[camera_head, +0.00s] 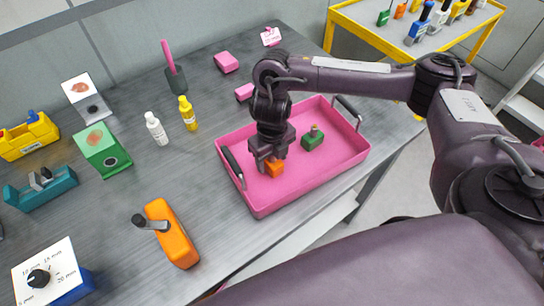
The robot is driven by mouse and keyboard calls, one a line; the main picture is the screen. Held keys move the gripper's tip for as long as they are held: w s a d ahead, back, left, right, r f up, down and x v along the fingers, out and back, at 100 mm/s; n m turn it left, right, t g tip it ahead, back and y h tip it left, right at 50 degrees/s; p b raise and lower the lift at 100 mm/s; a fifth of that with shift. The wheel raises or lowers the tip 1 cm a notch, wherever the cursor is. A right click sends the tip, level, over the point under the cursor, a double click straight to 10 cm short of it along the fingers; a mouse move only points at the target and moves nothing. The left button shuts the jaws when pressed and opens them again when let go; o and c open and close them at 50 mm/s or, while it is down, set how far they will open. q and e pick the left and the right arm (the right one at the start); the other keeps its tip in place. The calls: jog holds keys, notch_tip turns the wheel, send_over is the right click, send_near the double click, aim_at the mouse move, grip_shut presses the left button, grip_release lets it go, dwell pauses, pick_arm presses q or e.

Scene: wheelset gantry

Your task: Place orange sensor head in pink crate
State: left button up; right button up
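The pink crate (333,172) stands on the grey table with a dark handle at each end. The small orange sensor head (275,170) is inside the crate, in its left part. My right gripper (270,162) points down into the crate, with its fingers right at the sensor head. The fingers partly hide the sensor head, and I cannot tell whether they grip it or whether it rests on the crate floor. A green sensor head (313,138) sits in the crate to the right of the gripper. My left gripper is not in view.
An orange block with a black lever (172,236) stands left of the crate. White (156,129) and yellow (188,114) bottles stand behind it. Pink blocks (227,62) lie at the back. A yellow-framed cart (375,40) with several coloured items is at the upper right.

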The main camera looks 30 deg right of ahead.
jog(key=shift+r, duration=0.4)
notch_tip(320, 180, up, 12)
jog(key=p, duration=0.3)
jog(key=shift+f, duration=0.2)
jog(key=shift+f, duration=0.1)
dwell(0.3)
